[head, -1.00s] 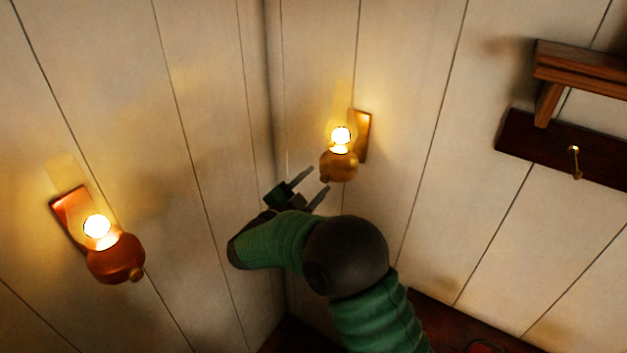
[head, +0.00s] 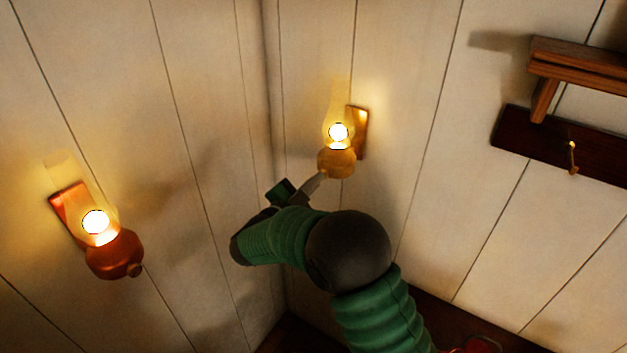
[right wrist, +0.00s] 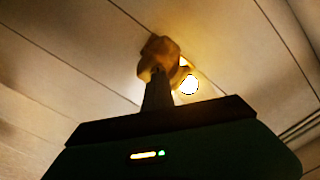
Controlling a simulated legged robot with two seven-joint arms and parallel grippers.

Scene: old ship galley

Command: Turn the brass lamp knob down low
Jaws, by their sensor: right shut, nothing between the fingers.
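The brass lamp (head: 338,162) hangs on the right-hand wall near the corner, with a bright flame in its glass chimney. My right gripper (head: 320,178) has its fingers together at the lower left of the brass bowl, and nothing shows between them. In the right wrist view the closed fingers (right wrist: 157,88) point at the brass lamp (right wrist: 160,52) and overlap its lower part. The knob cannot be made out clearly behind the fingertips, and I cannot tell whether they touch it. My left gripper is not in view.
A lit copper-red lamp (head: 114,256) with a small knob hangs on the left wall. A wooden shelf (head: 585,65) and a dark board with a brass hook (head: 572,155) are on the wall at the right. The wall between the lamps is bare.

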